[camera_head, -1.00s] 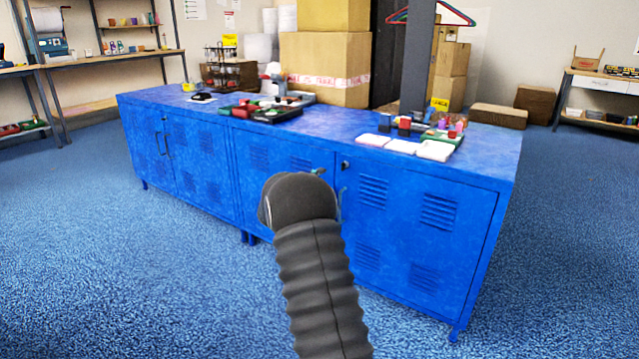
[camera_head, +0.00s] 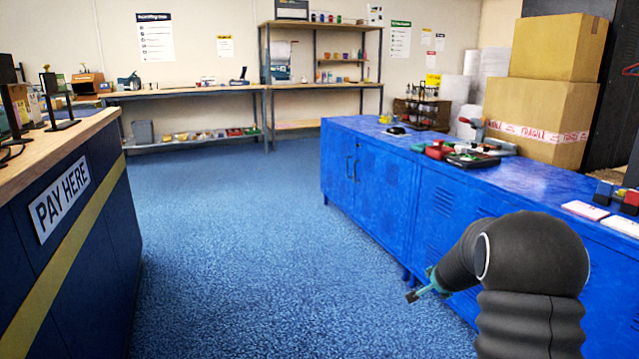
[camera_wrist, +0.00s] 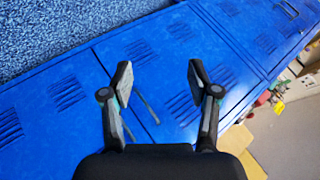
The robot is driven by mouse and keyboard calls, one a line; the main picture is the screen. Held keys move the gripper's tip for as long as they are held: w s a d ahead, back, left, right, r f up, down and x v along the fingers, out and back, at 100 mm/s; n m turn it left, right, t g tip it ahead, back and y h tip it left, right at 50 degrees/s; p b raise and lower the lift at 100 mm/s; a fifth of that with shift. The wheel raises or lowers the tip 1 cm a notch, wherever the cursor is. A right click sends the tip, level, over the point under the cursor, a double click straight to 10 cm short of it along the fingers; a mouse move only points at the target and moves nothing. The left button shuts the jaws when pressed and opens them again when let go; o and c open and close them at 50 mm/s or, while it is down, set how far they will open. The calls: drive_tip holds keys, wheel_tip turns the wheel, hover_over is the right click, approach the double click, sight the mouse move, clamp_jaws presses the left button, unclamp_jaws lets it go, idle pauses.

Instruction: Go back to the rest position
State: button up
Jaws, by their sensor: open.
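My gripper (camera_wrist: 158,78) is open in the wrist view, its two fingers spread apart with nothing between them. Behind the fingers is the vented blue front of the cabinet (camera_wrist: 85,60). In the head view my arm rises at the lower right, and the small gripper tip (camera_head: 418,293) points down and left in front of the cabinet (camera_head: 375,180). Most of the gripper is hidden there behind my arm.
A counter with a "PAY HERE" sign (camera_head: 62,198) stands at the left. Open blue carpet (camera_head: 230,240) lies between it and the cabinet. Trays (camera_head: 470,155), white pads (camera_head: 585,210) and large cartons (camera_head: 540,115) are at the right. Shelves (camera_head: 320,85) line the back wall.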

drive_tip(key=s+a+r+n+g+y, duration=0.2)
drive_tip(key=s+a+r+n, duration=0.15)
drive_tip(key=s+a, duration=0.45)
drive_tip(key=s+a+r+n+g+y, duration=0.15)
drive_tip(key=s+a+n, duration=0.25)
drive_tip(key=s, duration=0.7)
drive_tip(key=s+a+r+n, duration=0.2)
drive_tip(key=s+r, duration=0.1)
drive_tip(key=s, duration=0.5)
drive_tip(key=s+a+r+n, duration=0.1)
drive_tip(key=s+r, duration=0.3)
drive_tip(key=s, duration=0.5)
drive_tip(key=s+a+r+n+h, duration=0.1)
drive_tip(key=s+a+r+n, duration=0.1)
drive_tip(key=s, duration=0.6)
drive_tip(key=shift+s+a+r+n, duration=0.35)
drive_tip(key=shift+r+n, duration=0.1)
drive_tip(key=shift+r, duration=0.2)
